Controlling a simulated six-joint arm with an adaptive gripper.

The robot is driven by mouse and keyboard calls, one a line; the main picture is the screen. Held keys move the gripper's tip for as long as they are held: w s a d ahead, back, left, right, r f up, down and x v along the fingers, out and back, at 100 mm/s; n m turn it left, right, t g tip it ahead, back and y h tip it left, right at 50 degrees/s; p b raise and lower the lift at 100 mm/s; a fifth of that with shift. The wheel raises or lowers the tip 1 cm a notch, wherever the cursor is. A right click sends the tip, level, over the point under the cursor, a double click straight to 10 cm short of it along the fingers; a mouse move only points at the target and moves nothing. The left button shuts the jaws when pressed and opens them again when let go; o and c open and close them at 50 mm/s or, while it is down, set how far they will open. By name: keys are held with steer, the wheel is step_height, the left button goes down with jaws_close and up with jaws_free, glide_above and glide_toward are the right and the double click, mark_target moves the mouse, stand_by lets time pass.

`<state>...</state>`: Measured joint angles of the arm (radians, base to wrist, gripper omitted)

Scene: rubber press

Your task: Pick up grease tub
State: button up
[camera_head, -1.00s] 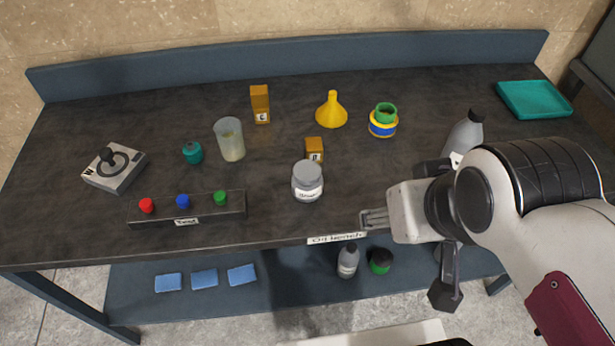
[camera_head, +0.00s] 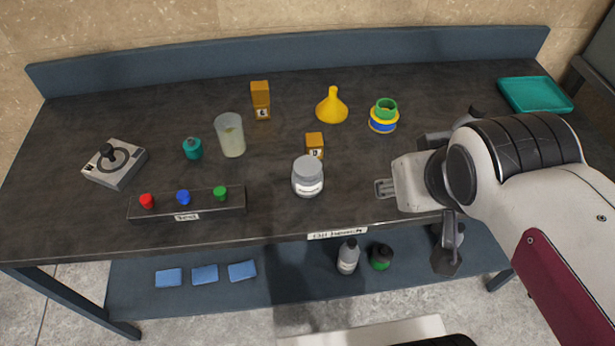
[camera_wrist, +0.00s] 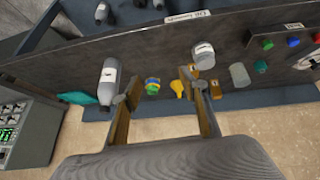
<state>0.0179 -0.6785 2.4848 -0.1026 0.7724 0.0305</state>
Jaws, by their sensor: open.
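The grease tub appears to be the grey-lidded, round tub (camera_head: 308,178) with a white label, standing upright near the front middle of the bench. Its label is too small to read surely. It also shows in the wrist view (camera_wrist: 204,57), close to the tip of the right-hand finger. My gripper (camera_head: 385,188) is to the right of the tub in the head view, apart from it. In the wrist view my gripper (camera_wrist: 162,92) has its two fingers spread wide, with nothing held between them.
An orange box (camera_head: 314,141) stands right behind the tub. A yellow funnel (camera_head: 332,106) and stacked tape-like rings (camera_head: 383,117) are farther back. A grey bottle (camera_wrist: 108,82) is beside my left-hand finger in the wrist view. A button strip (camera_head: 187,207) lies left. Bare bench separates tub and gripper.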

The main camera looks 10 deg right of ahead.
steer(key=w+d+r+n+t, duration=0.2)
steer(key=w+n+t, duration=0.35)
steer(key=w, duration=1.75)
steer(key=n+g+y, duration=0.7)
steer(key=n+y, duration=0.1)
steer(key=y, duration=0.5)
glide_above(300, 164)
steer(key=shift+t, duration=0.25)
steer(key=f, duration=0.8)
steer(key=w+f, duration=0.1)
steer(key=f, duration=0.3)
steer(key=shift+d+f, duration=0.2)
steer(key=shift+s+a+f+y, duration=0.1)
steer(key=shift+s+a+y, duration=0.15)
steer(key=shift+s, duration=0.25)
steer(key=shift+f, duration=0.1)
steer(key=shift+f, duration=1.65)
